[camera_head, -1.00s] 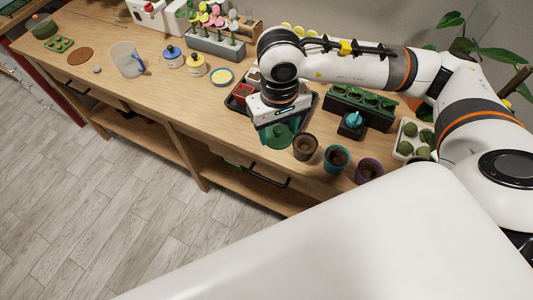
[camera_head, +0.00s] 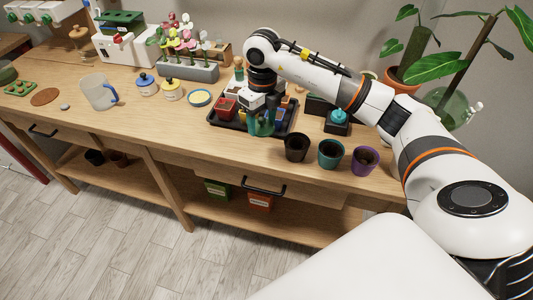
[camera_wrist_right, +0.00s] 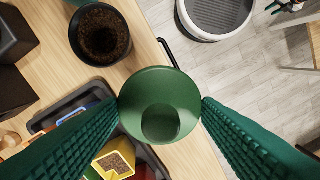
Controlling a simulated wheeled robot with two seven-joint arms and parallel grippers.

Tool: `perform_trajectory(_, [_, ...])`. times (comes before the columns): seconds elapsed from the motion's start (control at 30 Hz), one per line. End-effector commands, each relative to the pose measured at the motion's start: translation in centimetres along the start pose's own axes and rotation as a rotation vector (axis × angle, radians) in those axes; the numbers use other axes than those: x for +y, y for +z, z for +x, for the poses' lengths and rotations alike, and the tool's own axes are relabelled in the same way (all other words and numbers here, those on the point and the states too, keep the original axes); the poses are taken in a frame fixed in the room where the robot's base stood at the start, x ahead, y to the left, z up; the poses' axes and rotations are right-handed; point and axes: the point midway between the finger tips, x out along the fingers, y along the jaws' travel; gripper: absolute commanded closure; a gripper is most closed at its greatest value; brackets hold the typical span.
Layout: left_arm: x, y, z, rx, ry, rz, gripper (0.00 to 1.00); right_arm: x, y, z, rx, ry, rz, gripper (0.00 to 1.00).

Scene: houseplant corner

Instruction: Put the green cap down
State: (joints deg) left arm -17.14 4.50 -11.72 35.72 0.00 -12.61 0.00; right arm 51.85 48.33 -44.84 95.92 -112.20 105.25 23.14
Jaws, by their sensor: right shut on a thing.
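The green cap (camera_wrist_right: 160,100) is round, with a wide rim and a cup-like middle. My right gripper (camera_wrist_right: 160,104) is shut on it, with a dark green ribbed finger at either side of its rim. In the head view, the right gripper (camera_head: 263,124) holds the cap in front of the black tray (camera_head: 226,124), left of the brown pot. In the wrist view the cap is over the bench's front edge; its height above the bench is hard to tell. My left gripper is not in view.
A brown pot (camera_head: 297,148), a teal pot (camera_head: 331,153) and a purple pot (camera_head: 365,160) stand right of the gripper near the bench edge. The tray holds several small pots. Bare wood (camera_head: 190,115) lies left of the tray.

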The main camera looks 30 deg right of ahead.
Motion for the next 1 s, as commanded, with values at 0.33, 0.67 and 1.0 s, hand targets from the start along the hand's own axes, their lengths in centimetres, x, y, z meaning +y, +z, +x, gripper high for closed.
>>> perform_trajectory(0.33, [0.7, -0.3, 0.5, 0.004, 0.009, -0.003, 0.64, 2.4, -0.6, 1.4, 0.008, 0.000, 0.436, 0.63])
perform_trajectory(0.67, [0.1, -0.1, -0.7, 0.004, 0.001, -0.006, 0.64, 2.5, -0.6, 6.6, 0.009, 0.001, 0.444, 0.63])
perform_trajectory(1.0, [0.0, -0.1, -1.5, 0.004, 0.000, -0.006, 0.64, 2.6, -0.6, 10.3, 0.007, 0.001, 0.442, 0.63])
